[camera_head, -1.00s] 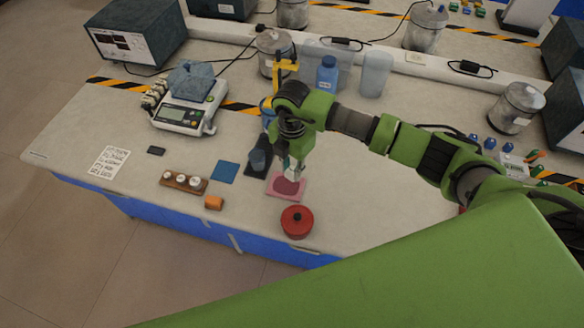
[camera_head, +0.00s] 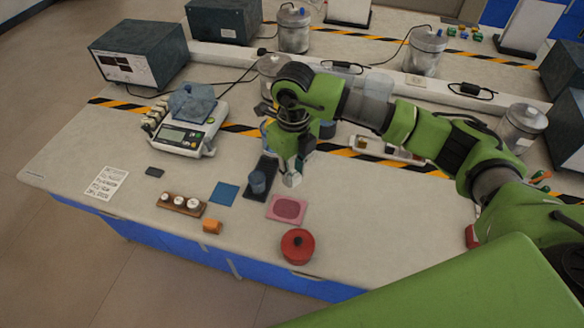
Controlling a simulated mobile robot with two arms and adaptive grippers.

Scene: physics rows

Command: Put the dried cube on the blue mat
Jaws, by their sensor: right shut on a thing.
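The blue mat (camera_head: 224,193) lies flat and bare on the near left part of the bench. My right gripper (camera_head: 292,180) points down beyond the pink pad (camera_head: 273,208), to the right of the dark tray. It is shut on a small pale thing at its fingertips, mostly hidden by the fingers; I cannot tell its shape. The pink pad carries a darker red round patch. My left gripper is not in view.
A wooden rack (camera_head: 181,205) with white-topped pieces is left of the mat. A scale (camera_head: 181,136) stands behind.

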